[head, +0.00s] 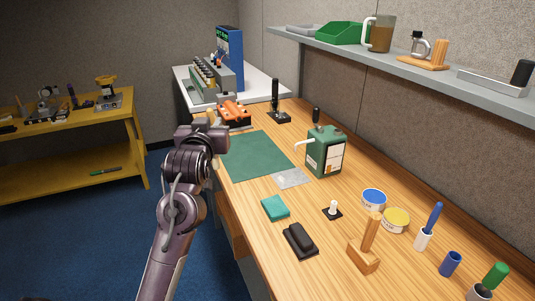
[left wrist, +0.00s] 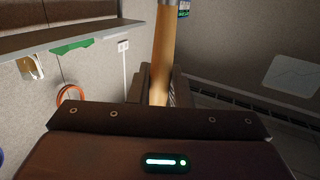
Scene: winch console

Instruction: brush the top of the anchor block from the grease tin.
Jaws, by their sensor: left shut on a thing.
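My left gripper (head: 213,127) is at the left edge of the wooden bench, beside the far end of the green mat. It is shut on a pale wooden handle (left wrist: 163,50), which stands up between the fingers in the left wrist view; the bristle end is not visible. Two round tins, a blue-topped tin (head: 374,197) and a yellow-topped tin (head: 396,219), stand on the right part of the bench; I cannot tell which is the grease tin. I cannot identify the anchor block with certainty. My right gripper is not in view.
The green mat (head: 253,156) is bare. A green can (head: 326,152) stands to its right. Nearer are a teal block (head: 275,208), a black-topped pad (head: 300,240) and a wooden block with handle (head: 364,256). An orange device (head: 233,113) sits beyond the mat. A grey shelf (head: 400,67) overhangs the right side.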

